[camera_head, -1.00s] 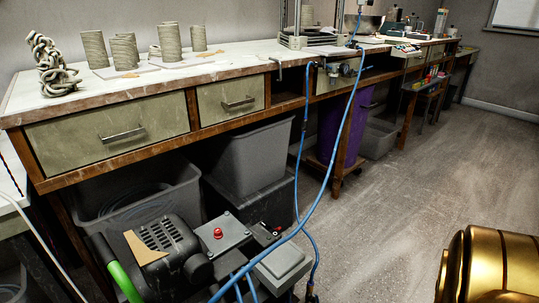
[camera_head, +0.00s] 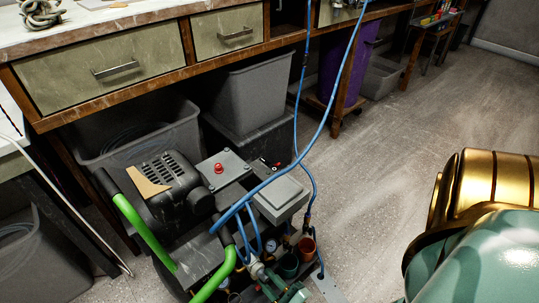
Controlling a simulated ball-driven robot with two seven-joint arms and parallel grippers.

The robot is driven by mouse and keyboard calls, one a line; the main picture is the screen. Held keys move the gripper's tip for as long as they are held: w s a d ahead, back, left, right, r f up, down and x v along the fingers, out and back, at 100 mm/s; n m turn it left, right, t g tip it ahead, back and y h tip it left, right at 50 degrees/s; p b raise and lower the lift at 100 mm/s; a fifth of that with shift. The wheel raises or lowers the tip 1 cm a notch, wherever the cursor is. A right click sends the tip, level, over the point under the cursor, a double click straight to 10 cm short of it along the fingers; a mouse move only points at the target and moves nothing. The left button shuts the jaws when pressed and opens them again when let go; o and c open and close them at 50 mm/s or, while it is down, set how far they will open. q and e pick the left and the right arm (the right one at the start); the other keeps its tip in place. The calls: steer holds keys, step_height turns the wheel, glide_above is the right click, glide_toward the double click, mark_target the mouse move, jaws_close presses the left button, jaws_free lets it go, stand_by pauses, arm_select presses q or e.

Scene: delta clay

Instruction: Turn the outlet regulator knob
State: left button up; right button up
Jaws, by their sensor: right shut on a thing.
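The compressor (camera_head: 178,190) stands on the floor with a black motor, green handles and a grey box with a red button (camera_head: 219,168). Its small gauges and fittings (camera_head: 271,245) sit low at the bottom centre, beside a dark green cup (camera_head: 290,263) and a copper-brown cup (camera_head: 306,246). My right gripper (camera_head: 258,271), pale green, reaches in among these fittings from the bottom edge. It is shut on the outlet regulator knob, which its fingers mostly hide. My left gripper is not in view.
Blue hoses (camera_head: 317,140) loop from the compressor up to the workbench (camera_head: 140,75). Grey bins (camera_head: 150,135) stand under the bench, with a purple bin (camera_head: 350,70) farther back. My gold and green arm fills the lower right. Floor right of the compressor is clear.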

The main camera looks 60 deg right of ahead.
steer(key=n, duration=1.2)
steer(key=shift+s+a+n, duration=0.1)
steer(key=shift+n, duration=0.2)
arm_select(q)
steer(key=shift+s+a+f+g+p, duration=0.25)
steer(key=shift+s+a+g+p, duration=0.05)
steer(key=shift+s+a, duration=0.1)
arm_select(e)
steer(key=shift+n, duration=1.6)
jaws_close()
steer(key=o, duration=1)
jaws_free()
